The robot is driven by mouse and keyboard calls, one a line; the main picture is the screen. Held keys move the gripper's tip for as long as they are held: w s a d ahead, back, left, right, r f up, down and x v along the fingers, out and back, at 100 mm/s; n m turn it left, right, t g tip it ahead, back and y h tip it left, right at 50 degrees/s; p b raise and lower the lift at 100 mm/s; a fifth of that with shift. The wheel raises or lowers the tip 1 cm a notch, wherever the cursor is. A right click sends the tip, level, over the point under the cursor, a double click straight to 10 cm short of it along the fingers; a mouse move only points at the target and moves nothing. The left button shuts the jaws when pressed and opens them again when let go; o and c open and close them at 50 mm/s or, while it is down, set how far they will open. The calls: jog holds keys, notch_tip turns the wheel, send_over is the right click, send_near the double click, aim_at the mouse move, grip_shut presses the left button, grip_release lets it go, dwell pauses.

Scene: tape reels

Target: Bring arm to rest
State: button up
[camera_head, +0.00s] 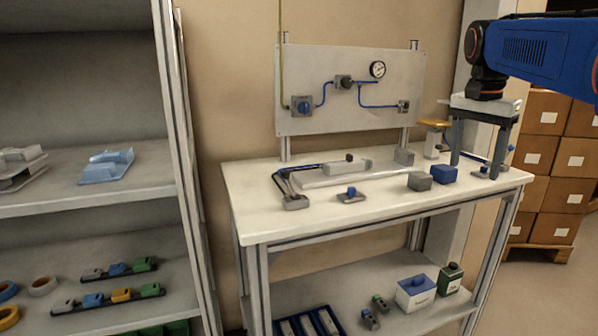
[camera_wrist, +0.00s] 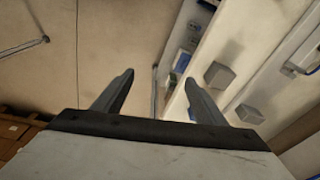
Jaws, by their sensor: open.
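My gripper (camera_head: 479,165) is at the right of the head view, at the end of my blue arm. It points down, with its two dark fingers wide apart and nothing between them. It appears in front of the right end of the white workbench (camera_head: 300,222); the exact gap to the top is hard to tell. In the wrist view my gripper (camera_wrist: 158,85) shows both fingers spread, with floor and the bench edge beyond them.
The bench top holds a blue block (camera_head: 444,174), a grey block (camera_head: 419,181) and small fittings. A panel with a gauge (camera_head: 377,69) stands behind. Shelves with tape reels (camera_head: 43,286) stand left. Cardboard boxes (camera_head: 548,112) are stacked at the right.

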jog(key=s+a+f+n+t, duration=0.1)
jog(key=s+a+f+n, duration=0.2)
jog(key=s+f, duration=0.5)
jog(key=s+a+f+n+t+y, duration=0.1)
jog(key=s+a+f+n, duration=0.3)
jog(key=s+f, duration=0.5)
jog(key=s+a+f+n+t, duration=0.1)
jog(key=s+a+f+n, duration=0.3)
jog(key=s+f, duration=0.4)
notch_tip(320, 180, down, 2)
jog(key=shift+s+a+f+n+t, duration=0.15)
jog(key=shift+s+n+t, duration=0.15)
jog(key=shift+n, duration=0.1)
